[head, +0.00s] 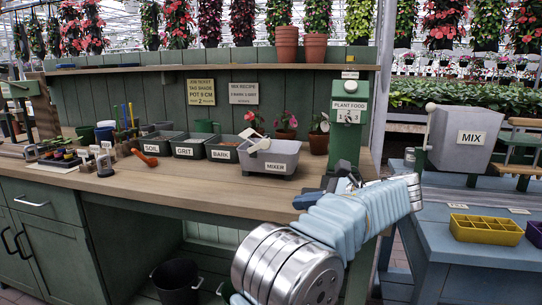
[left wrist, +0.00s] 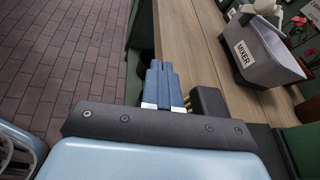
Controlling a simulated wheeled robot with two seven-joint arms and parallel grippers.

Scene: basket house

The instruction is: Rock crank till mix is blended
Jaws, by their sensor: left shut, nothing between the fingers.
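The grey mixer tub (head: 270,157) labelled MIXER stands on the wooden bench, with a pale crank (head: 257,142) lying across its top. What is inside the tub cannot be seen. The mixer also shows at the upper right of the left wrist view (left wrist: 265,55), with part of its pale crank (left wrist: 262,8). My left gripper (head: 306,200) is at the bench's front edge, to the right of and nearer than the mixer, apart from it. Its blue fingers (left wrist: 160,72) are together and empty. My right gripper is out of view.
Bins labelled SOIL (head: 157,147), GRIT (head: 189,148) and BARK (head: 222,150) stand left of the mixer. A green plant food dispenser (head: 347,120) rises behind my arm. A MIX hopper (head: 462,133) stands at the right. The bench top (head: 200,187) in front is clear.

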